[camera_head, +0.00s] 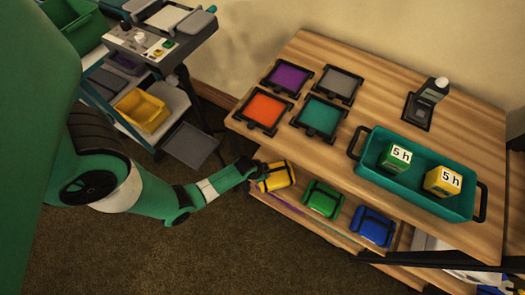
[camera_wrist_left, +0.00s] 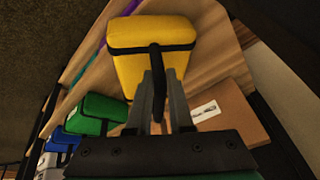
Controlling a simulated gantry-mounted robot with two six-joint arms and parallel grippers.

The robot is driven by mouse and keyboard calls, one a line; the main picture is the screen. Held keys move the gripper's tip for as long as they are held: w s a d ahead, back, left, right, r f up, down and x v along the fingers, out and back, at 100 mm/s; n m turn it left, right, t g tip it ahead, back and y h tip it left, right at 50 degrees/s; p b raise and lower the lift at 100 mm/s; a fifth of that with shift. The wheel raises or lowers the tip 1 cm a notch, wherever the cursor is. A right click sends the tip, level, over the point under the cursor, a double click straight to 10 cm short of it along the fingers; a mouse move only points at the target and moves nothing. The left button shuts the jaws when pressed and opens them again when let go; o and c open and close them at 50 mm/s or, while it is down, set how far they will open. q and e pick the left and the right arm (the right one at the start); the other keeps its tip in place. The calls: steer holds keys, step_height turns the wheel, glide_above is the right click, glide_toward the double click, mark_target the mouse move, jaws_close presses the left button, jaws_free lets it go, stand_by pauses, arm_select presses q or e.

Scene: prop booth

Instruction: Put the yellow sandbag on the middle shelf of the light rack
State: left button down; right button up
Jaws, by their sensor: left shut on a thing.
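The yellow sandbag (camera_head: 278,177) has a black strap and is at the front left of the wooden bench, left of the other sandbags. My left gripper (camera_head: 257,171) reaches it from the left. In the left wrist view the fingers (camera_wrist_left: 160,105) are shut on the black strap of the yellow sandbag (camera_wrist_left: 146,66). I cannot tell whether the bag is clear of the lower shelf (camera_head: 328,228). A grey tiered rack (camera_head: 185,38) stands at the upper left; I cannot tell for sure that it is the light rack. My right gripper is out of view.
A green sandbag (camera_head: 322,199) and a blue sandbag (camera_head: 373,226) sit on the bench's lower shelf. The bench top holds coloured framed squares, a teal tray (camera_head: 380,182) with two "5 h" cubes, and a grey device (camera_head: 430,95). A yellow bin (camera_head: 142,109) sits on the grey rack.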

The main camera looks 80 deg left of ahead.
arm_select(q)
steer(key=shift+w+a, duration=0.3)
steer(key=shift+a, duration=0.05)
steer(key=c, duration=0.7)
jaws_free()
steer(key=shift+w+a, duration=0.1)
steer(key=shift+c, duration=0.2)
steer(key=p+v, duration=0.9)
steer(key=v, duration=0.2)
steer(key=shift+r, duration=0.35)
